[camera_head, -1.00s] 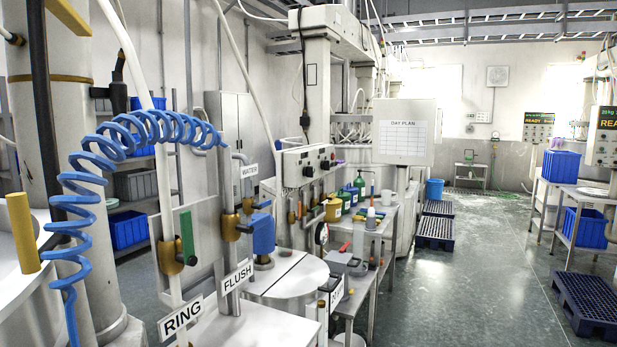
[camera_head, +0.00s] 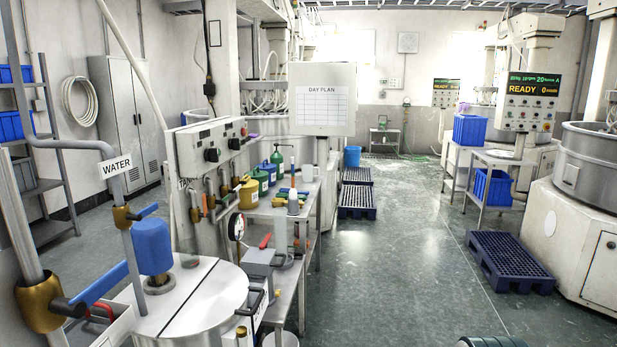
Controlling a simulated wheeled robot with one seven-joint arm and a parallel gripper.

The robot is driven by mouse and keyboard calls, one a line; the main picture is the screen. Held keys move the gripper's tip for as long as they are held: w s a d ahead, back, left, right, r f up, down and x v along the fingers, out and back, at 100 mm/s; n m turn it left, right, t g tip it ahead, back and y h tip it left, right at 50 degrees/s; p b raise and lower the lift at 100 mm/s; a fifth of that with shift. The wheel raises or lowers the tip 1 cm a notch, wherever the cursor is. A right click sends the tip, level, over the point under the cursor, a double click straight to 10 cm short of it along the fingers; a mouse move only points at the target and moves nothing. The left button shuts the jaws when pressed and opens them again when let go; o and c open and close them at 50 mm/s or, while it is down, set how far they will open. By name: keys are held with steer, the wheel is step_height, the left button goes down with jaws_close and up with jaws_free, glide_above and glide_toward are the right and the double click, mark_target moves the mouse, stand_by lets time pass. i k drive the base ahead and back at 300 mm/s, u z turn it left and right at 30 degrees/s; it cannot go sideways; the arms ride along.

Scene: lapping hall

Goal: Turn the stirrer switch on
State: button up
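No label in view names the stirrer switch, so I cannot tell for sure which control it is. A blue motor-like unit (camera_head: 153,247) stands upright on the round pale lid of a steel drum (camera_head: 205,300) at the lower left. Behind it, a white control box (camera_head: 190,150) carries several black knobs (camera_head: 212,154) on its front. Their settings are too small to read. My gripper is not in view.
Pipes with brass valves (camera_head: 40,305) and a WATER sign (camera_head: 116,167) stand at left. A narrow bench (camera_head: 290,212) holds bottles, cans and tools. The floor (camera_head: 400,260) is clear in the middle. Blue pallets (camera_head: 508,262) and a big machine (camera_head: 570,215) stand right.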

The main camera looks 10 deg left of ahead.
mark_target(211, 154)
steer(key=z, duration=0.25)
steer(key=i, duration=2.95)
steer(key=u, duration=1.65)
steer(key=i, duration=0.8)
steer(key=u, duration=0.65)
